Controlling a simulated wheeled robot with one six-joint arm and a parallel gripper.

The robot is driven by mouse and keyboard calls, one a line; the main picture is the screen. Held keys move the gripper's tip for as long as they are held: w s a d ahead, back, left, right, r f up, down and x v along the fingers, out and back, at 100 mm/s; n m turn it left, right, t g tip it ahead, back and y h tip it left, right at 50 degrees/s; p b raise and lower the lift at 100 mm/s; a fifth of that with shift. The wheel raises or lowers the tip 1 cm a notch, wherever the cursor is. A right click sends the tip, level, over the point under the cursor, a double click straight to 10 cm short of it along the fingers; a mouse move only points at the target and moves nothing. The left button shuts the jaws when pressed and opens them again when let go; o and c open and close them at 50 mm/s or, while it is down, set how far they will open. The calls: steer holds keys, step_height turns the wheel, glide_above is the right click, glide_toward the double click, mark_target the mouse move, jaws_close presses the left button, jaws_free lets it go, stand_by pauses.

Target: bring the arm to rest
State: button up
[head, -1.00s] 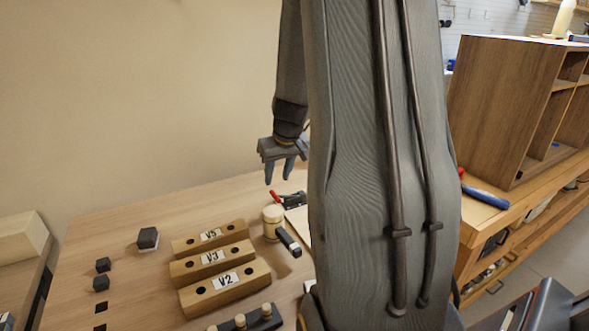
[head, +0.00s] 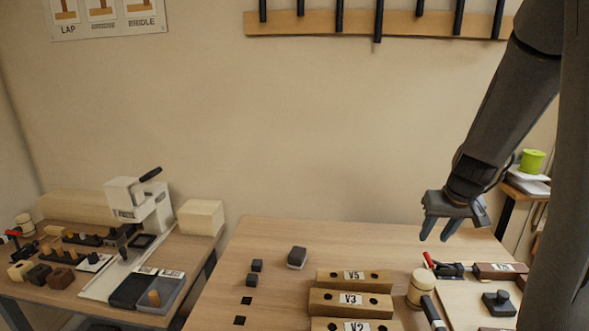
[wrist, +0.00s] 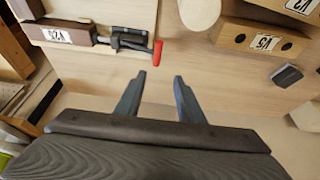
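My gripper (head: 454,229) hangs from my arm above the back right part of the wooden bench (head: 262,280) in the head view. Its two fingers point down and stand apart. The gripper appears clear of the bench.
Wooden blocks labelled V5 (head: 354,281), V3 (head: 350,302) and V2 (head: 353,324) sit mid-bench, beside a mallet (head: 421,290). Dark small blocks (head: 297,257) lie to the left. A side table (head: 60,300) holds a white press (head: 140,203). Tools hang on a wall rack (head: 380,22).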

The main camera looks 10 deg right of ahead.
steer(key=s+a+n+g, duration=0.1)
steer(key=s+a, duration=0.4)
steer(key=a, duration=0.3)
steer(key=s+a+f+g, duration=0.1)
steer(key=s+a, duration=0.4)
steer(key=a, duration=0.3)
steer(key=s+a+f+n+g+y, duration=0.1)
steer(key=s+a, duration=0.5)
steer(key=a, duration=0.3)
steer(key=shift+n, duration=0.3)
steer(key=shift+c, duration=0.5)
